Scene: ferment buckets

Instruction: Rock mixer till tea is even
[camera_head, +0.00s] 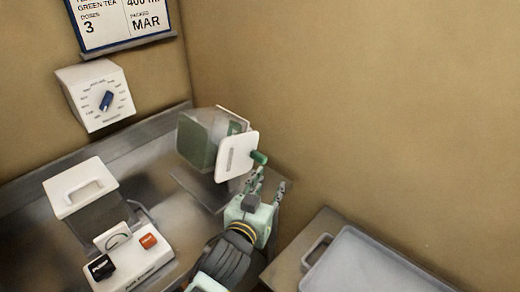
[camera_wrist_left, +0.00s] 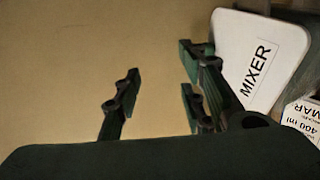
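The mixer (camera_head: 196,143) is a clear box with dark green contents and a white end panel (camera_head: 236,157). It stands over a grey base plate on the counter and looks tilted. I cannot tell whether the tea inside is even. A green knob (camera_head: 259,157) sticks out from the panel. The panel, labelled MIXER, also shows in the left wrist view (camera_wrist_left: 258,58). My left gripper (camera_head: 268,184) is just below and right of the knob. In the wrist view its fingers (camera_wrist_left: 157,88) are apart with nothing between them. My right gripper is out of view.
A device with a white-lidded clear box (camera_head: 80,187), a black button (camera_head: 101,267) and an orange button (camera_head: 148,241) stands at left. A dial box (camera_head: 96,94) and a GREEN TEA card (camera_head: 120,20) are on the wall. A grey tray (camera_head: 372,268) lies at lower right.

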